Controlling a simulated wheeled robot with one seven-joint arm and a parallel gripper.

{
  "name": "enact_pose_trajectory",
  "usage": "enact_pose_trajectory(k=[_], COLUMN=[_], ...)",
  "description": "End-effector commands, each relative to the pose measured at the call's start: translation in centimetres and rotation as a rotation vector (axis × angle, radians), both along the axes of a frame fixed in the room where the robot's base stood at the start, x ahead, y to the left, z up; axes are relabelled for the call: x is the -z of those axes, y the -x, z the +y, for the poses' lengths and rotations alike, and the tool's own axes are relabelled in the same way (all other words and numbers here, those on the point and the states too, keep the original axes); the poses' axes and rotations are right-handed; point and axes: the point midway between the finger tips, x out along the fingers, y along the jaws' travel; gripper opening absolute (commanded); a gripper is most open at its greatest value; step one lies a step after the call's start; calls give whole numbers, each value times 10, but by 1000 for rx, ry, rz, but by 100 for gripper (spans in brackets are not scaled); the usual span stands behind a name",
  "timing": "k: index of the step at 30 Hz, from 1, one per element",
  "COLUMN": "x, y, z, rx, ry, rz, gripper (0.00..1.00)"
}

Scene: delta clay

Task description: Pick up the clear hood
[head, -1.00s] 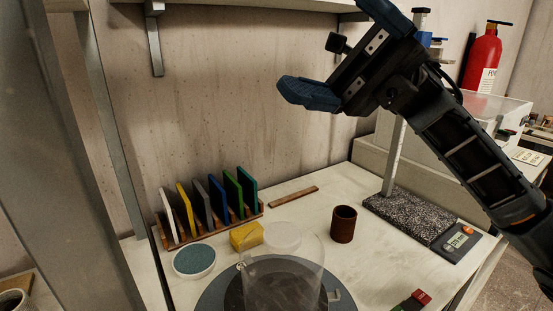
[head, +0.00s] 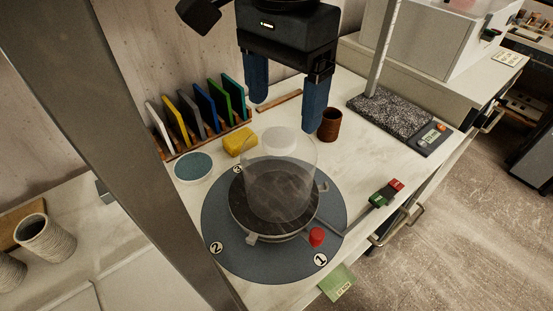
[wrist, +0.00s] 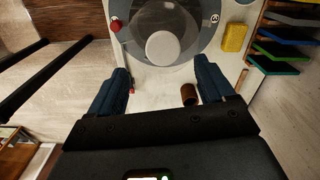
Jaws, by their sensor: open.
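The clear hood (head: 278,180) is a see-through dome with a pale round top. It stands upright over a dark disc (head: 240,215) on the round blue-grey base (head: 225,265). My gripper (head: 287,108) is open and empty, pointing down, with its blue fingers apart above and behind the hood. In the wrist view, the hood's pale top (wrist: 163,47) lies beyond the fingertips of my gripper (wrist: 163,75), roughly centred between them. The hood's clear wall is hard to make out there.
A yellow block (head: 240,141), a teal dish (head: 193,167) and a rack of coloured plates (head: 205,105) stand at left. A brown cup (head: 330,124) stands close by the right finger. A red knob (head: 317,237) sits on the base. A granite stand (head: 395,112) is at right.

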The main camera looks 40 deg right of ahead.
Motion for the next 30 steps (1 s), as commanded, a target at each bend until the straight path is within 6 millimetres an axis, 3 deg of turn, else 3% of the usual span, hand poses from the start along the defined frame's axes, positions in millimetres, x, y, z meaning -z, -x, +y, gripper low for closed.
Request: enact_pose_trajectory(k=[13,22,30], x=[51,58,57], y=[-5,-5,-5], z=[2,2,1], rx=[2,2,2], ry=[-5,-4,-4], rz=[3,0,1], gripper=[82,82,58])
